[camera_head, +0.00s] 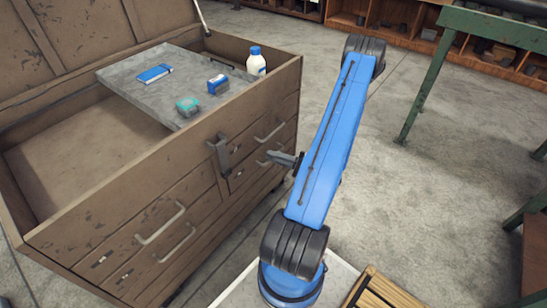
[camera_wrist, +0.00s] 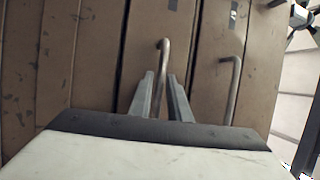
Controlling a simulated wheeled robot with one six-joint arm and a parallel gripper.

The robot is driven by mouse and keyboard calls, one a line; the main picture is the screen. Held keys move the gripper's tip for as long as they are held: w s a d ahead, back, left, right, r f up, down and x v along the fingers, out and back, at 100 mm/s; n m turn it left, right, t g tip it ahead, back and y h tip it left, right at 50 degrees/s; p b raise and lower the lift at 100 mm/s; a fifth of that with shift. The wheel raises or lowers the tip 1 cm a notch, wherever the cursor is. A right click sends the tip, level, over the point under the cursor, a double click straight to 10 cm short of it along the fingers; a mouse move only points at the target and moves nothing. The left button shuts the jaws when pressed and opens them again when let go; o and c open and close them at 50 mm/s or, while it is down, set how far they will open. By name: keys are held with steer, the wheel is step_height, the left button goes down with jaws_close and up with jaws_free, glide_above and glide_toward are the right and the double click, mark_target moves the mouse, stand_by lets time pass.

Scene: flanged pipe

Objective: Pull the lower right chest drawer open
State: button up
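The brown chest (camera_head: 90,235) stands at the left, with two drawers on the right half of its front. The upper right handle (camera_head: 270,133) is a grey bar and is clear of my arm. The lower right handle (camera_head: 263,163) is partly hidden by my gripper (camera_head: 272,156), which is close in front of the chest. In the wrist view, my gripper (camera_wrist: 164,90) is open, its two fingers straddling one handle (camera_wrist: 163,62). A second handle (camera_wrist: 233,85) is to its right. I cannot tell whether the fingers touch the handle. Both right drawers look shut.
A latch (camera_head: 222,155) hangs on the front. A green table (camera_head: 430,85) stands right; open floor lies between.

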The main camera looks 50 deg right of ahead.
steer(key=shift+w, duration=0.15)
jaws_close()
steer(key=s+d, duration=0.2)
steer(key=s, duration=2.8)
steer(key=shift+s+d, duration=0.15)
steer(key=shift+s, duration=0.05)
jaws_free()
steer(key=v, duration=1.7)
steer(key=shift+d, duration=0.15)
